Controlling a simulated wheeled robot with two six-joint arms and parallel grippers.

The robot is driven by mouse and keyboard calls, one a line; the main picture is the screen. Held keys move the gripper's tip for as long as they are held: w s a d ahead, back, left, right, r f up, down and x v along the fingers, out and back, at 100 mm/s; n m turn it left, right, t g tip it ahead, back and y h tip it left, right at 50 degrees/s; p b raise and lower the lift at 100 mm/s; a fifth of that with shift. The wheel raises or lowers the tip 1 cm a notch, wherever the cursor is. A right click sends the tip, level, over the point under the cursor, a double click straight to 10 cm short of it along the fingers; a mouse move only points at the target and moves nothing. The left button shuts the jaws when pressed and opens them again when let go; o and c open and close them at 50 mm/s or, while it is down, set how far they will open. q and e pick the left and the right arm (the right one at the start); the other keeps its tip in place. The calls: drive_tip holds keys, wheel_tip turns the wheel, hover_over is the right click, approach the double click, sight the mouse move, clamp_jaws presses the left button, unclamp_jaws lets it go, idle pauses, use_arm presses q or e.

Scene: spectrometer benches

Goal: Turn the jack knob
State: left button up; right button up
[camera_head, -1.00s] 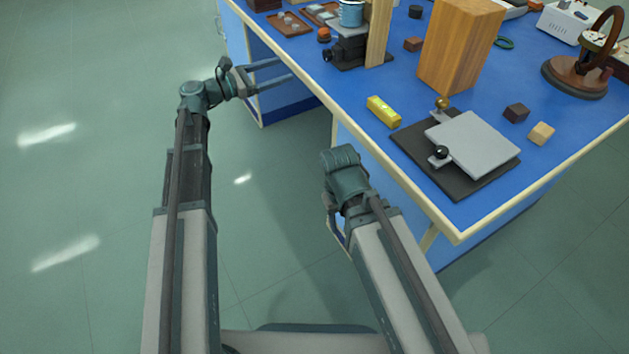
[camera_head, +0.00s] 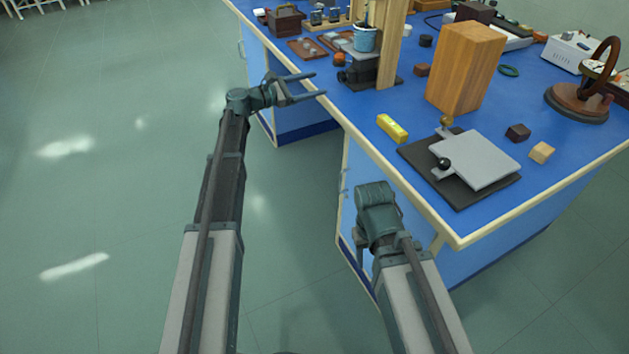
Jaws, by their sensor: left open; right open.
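A low jack with a grey top plate (camera_head: 474,158) and a dark base (camera_head: 420,157) lies near the front edge of the blue bench. A round black knob (camera_head: 444,164) is on its left side, and a small brass knob (camera_head: 446,121) is at its far side. A second dark jack (camera_head: 365,76) farther back carries a blue cup (camera_head: 365,39). My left gripper (camera_head: 319,84) is open and empty, its fingers pointing right at the bench edge near this second jack. My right gripper (camera_head: 364,258) is off the bench front, left of and below the low jack; its fingers are mostly hidden.
A yellow block (camera_head: 392,128) lies between the bench edge and the low jack. A tall wooden block (camera_head: 465,68) stands behind it. Small dark (camera_head: 517,132) and pale (camera_head: 541,152) cubes are at its right. The floor (camera_head: 90,200) at left is clear.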

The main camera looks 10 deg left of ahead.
sight(339, 77)
use_arm(q)
drive_tip(key=x, duration=0.8)
drive_tip(key=shift+w+d, duration=0.1)
drive_tip(key=shift+w, duration=0.1)
drive_tip(key=shift+n, duration=0.5)
drive_tip(key=shift+s+n, duration=0.1)
drive_tip(key=shift+n, duration=0.5)
drive_tip(key=v, duration=1.4)
drive_tip(key=s+d+f+m+g+y, duration=0.3)
drive_tip(key=s+d+f+m, duration=0.1)
drive_tip(key=s+f+m, duration=0.3)
drive_tip(key=s+d+f+m+g+y, duration=0.4)
drive_tip(key=s+f+m, duration=0.3)
drive_tip(key=s+f, duration=0.3)
drive_tip(key=shift+s+d+g+y, duration=0.3)
drive_tip(key=shift+s+d, duration=0.1)
drive_tip(key=shift+s, duration=0.35)
drive_tip(key=shift+f, duration=0.15)
